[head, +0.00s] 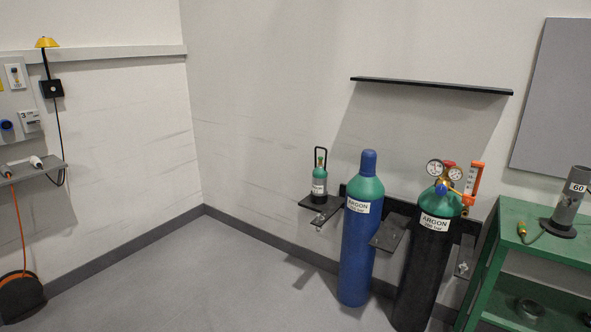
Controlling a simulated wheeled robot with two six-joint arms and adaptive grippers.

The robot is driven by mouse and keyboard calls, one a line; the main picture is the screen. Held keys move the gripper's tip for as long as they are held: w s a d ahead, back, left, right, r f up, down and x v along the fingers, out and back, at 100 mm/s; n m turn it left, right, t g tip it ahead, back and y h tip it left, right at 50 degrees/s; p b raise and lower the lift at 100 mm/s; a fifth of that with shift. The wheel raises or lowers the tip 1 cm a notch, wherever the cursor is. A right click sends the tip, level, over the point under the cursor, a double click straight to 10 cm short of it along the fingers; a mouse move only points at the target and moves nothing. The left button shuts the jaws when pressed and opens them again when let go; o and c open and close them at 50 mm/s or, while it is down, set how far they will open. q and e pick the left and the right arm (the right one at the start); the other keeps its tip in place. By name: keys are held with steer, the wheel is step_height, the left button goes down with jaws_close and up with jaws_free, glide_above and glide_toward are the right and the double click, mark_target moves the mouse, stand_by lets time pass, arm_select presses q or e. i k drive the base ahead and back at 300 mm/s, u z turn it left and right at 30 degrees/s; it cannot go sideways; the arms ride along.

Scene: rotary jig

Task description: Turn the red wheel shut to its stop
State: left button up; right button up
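A small red part (449,164), which looks like the red wheel, sits at the top of the black and green argon cylinder (424,262) on the right. It is too small to tell how far it is turned. A regulator with a round white gauge (434,168) and a second gauge (455,174) partly hides the valve below it. An orange-framed flow tube (474,182) stands at its right side. Neither of my grippers shows in the head view.
A blue argon cylinder (356,250) with a blue cap stands to the left. A small green bottle (319,182) rests on a wall bracket. A green bench (520,222) with a grey post (569,198) stands at right. Open floor (220,270) lies left and in front.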

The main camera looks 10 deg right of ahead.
mark_target(448, 164)
steer(key=z, duration=0.2)
steer(key=i, duration=1.35)
steer(key=z, duration=1.35)
steer(key=i, duration=0.9)
steer(key=z, duration=1.15)
steer(key=i, duration=0.25)
steer(key=z, duration=0.1)
